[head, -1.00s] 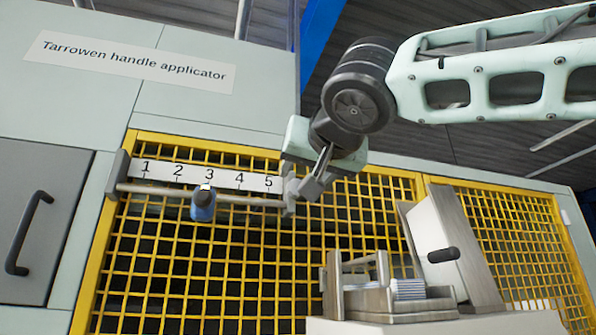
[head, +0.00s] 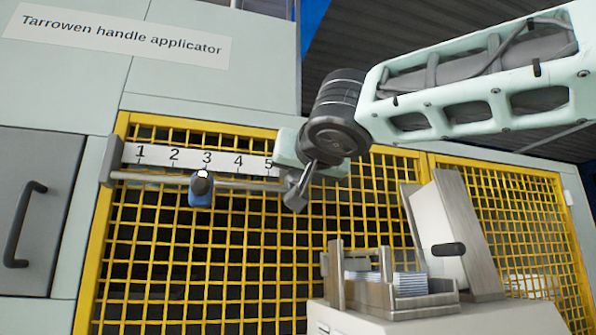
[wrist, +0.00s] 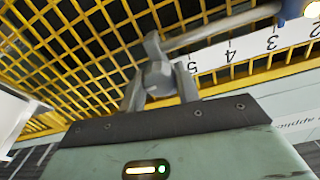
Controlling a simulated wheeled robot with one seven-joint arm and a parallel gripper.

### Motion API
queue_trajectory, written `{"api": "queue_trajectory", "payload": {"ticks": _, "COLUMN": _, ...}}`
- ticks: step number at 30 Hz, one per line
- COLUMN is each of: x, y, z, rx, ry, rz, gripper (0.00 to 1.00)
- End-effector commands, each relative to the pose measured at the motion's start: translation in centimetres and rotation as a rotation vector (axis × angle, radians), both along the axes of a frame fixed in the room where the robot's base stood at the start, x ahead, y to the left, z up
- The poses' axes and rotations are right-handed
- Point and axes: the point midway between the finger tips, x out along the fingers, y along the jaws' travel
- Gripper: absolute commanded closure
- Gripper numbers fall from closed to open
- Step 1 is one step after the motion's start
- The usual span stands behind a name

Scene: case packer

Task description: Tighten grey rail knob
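The grey rail knob (wrist: 158,76) has a short lever and sits at the end of the rail, just past the 5 mark. In the head view this knob (head: 294,196) is small and partly covered by my gripper (head: 306,178). In the wrist view my gripper (wrist: 160,83) has one finger on each side of the knob, with the knob's body between them. The fingers stand apart; whether they touch the knob is hard to tell. The rail (head: 240,184) runs left from there below a white scale plate (head: 222,173) numbered 1 to 5.
Yellow mesh guarding (head: 190,265) lies behind the rail. A machine unit (head: 380,297) with a tilted plate and black handle (head: 447,249) stands at lower right. A grey door (head: 30,215) is at left.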

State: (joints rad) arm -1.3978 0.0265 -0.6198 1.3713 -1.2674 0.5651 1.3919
Motion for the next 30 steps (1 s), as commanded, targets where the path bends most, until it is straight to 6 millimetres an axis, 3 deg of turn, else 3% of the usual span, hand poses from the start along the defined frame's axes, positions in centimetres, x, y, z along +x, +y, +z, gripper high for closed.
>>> {"api": "queue_trajectory", "payload": {"ticks": 14, "x": 0.07, "y": -0.17, "z": -0.23, "rx": -0.095, "ry": -0.029, "rz": -0.004, "gripper": 0.91}}
{"api": "queue_trajectory", "payload": {"ticks": 30, "x": 0.07, "y": -0.16, "z": -0.19, "rx": -0.549, "ry": -0.159, "rz": -0.005, "gripper": 0.91}}
